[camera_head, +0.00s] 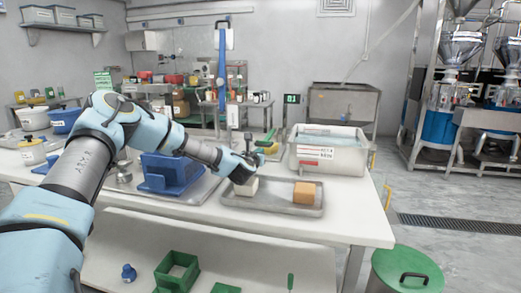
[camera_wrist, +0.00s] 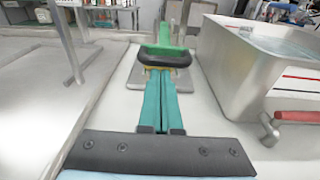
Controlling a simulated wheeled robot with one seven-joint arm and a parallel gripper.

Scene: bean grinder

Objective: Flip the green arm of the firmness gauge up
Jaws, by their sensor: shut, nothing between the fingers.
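The firmness gauge's green arm (camera_head: 268,138) stands just beyond my gripper in the head view, between the tray and the water basin. In the wrist view the green arm (camera_wrist: 166,34) rises ahead, with a dark crossbar (camera_wrist: 165,57) at its near end, above a grey base plate (camera_wrist: 186,80). My gripper (camera_wrist: 162,72) is shut and empty. Its teal fingers point straight at the gauge, with their tips at or just below the crossbar; I cannot tell whether they touch. In the head view my gripper (camera_head: 257,160) partly hides the gauge.
A water basin (camera_head: 327,160) stands close on the right; its red-handled tap (camera_wrist: 298,117) juts out toward my gripper's side. A metal tray (camera_head: 272,206) holds a white block (camera_head: 247,187) and a tan block (camera_head: 304,192). A blue machine (camera_head: 172,173) stands left.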

